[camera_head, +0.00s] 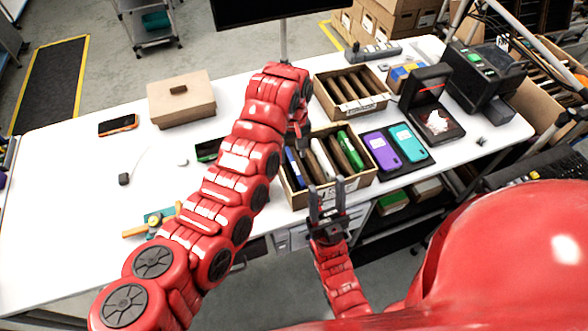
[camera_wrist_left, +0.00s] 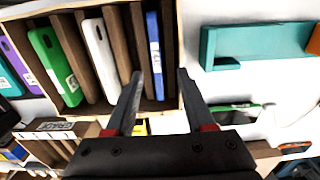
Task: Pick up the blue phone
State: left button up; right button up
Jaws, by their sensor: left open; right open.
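The blue phone (camera_head: 292,166) stands on edge in the left slot of a tilted, divided carton (camera_head: 327,191), with a white phone (camera_head: 322,157) and a green phone (camera_head: 350,150) in other slots. In the left wrist view, the blue phone (camera_wrist_left: 155,55) shows a white label and lies between my left gripper's (camera_wrist_left: 160,74) open fingertips, with a gap on both sides. In the head view my left arm hides most of that gripper. My right gripper (camera_head: 327,187) is open and empty at the carton's front side.
A second divided carton (camera_head: 350,94) stands behind. Purple (camera_head: 381,152) and teal (camera_head: 408,143) phones lie on a dark mat to the right. A lidded brown box (camera_head: 181,98), an orange-edged phone (camera_head: 118,125) and a teal tool (camera_head: 160,217) lie left. The left table is mostly clear.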

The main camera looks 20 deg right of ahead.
aim_at(294, 164)
pick_arm(q)
jog(key=shift+f, duration=0.15)
jog(key=f+p, duration=0.3)
jog(key=shift+d+f, duration=0.25)
jog(key=shift+f, duration=0.05)
jog(key=shift+w+f, duration=0.1)
jog(key=shift+f, duration=0.55)
grip_shut()
